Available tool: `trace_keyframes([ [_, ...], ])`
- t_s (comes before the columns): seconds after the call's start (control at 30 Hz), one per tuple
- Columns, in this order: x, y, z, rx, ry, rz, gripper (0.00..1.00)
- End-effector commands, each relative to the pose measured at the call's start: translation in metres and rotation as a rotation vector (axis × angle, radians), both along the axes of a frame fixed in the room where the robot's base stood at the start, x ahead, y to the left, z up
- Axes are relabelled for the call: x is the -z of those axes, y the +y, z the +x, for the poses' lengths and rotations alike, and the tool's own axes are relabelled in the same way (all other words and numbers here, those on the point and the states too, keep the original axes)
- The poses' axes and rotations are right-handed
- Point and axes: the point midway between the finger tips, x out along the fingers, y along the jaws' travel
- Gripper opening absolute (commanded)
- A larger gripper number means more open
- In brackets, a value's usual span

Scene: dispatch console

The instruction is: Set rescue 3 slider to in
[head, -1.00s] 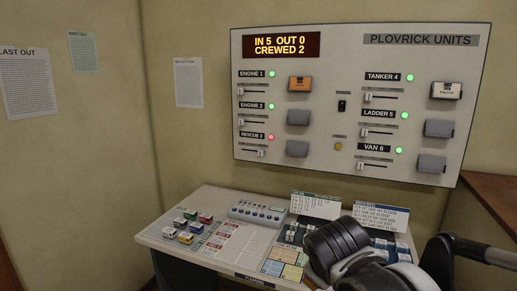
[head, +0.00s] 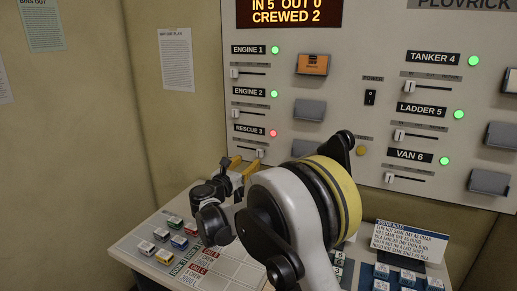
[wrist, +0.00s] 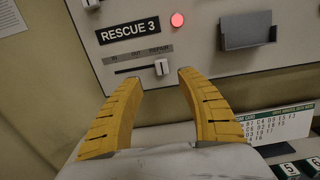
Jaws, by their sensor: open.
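The rescue 3 slider is a small white knob (wrist: 162,67) at the right end of a short dark slot, under a scale whose left end reads IN. Its RESCUE 3 label (wrist: 128,31) sits above, beside a lit red lamp (wrist: 177,20). In the head view the knob (head: 260,154) shows just above my gripper (head: 238,164). My gripper (wrist: 160,80) is open and empty, its yellow fingers reaching up toward the panel with the knob between the fingertips in the picture. I cannot tell whether either finger touches it.
The wall panel (head: 385,60) holds other sliders, green lamps and grey card holders; one grey holder (wrist: 247,32) is right of the red lamp. Below is a desk (head: 140,245) with small model vehicles (head: 163,236) and a propped white card (head: 408,240).

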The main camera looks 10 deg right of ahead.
Motion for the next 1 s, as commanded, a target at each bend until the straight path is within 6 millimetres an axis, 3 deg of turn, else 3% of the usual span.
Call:
trace_keyframes([
  [0.5, 0.002, -0.054, 0.072, 0.003, 0.000, 0.004, 0.45],
  [0.93, 0.000, -0.062, 0.083, 0.001, -0.001, 0.004, 0.45],
  [0.97, 0.000, -0.062, 0.083, 0.001, -0.001, 0.004, 0.44],
  [1.0, 0.000, -0.062, 0.083, 0.001, -0.001, 0.004, 0.32],
])
